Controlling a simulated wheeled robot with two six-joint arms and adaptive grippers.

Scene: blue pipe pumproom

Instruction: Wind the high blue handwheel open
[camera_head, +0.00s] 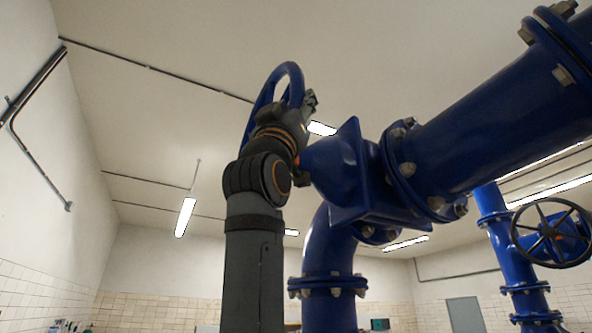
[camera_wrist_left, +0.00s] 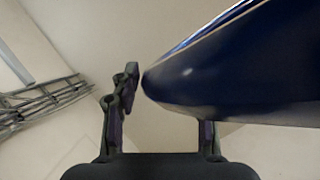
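The high blue handwheel (camera_head: 292,75) is at upper middle in the head view, seen nearly edge-on, on the blue valve body (camera_head: 345,170). My left gripper (camera_head: 309,104) is raised at its rim, and my wrist hides the lower part of the wheel. In the left wrist view a large blue curved surface, seemingly the wheel's rim (camera_wrist_left: 225,75), comes in from the right. It covers the upper part of the right finger, and its end lies close beside the left finger. The fingers of the left gripper (camera_wrist_left: 165,110) stand wide apart; contact with the rim cannot be told. My right gripper is not in view.
A thick blue flanged pipe (camera_head: 490,110) runs to the upper right, and another pipe (camera_head: 328,265) drops below the valve. A dark-rimmed handwheel (camera_head: 552,233) stands farther off at right. Free air lies left of my arm, towards the white wall (camera_head: 50,150).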

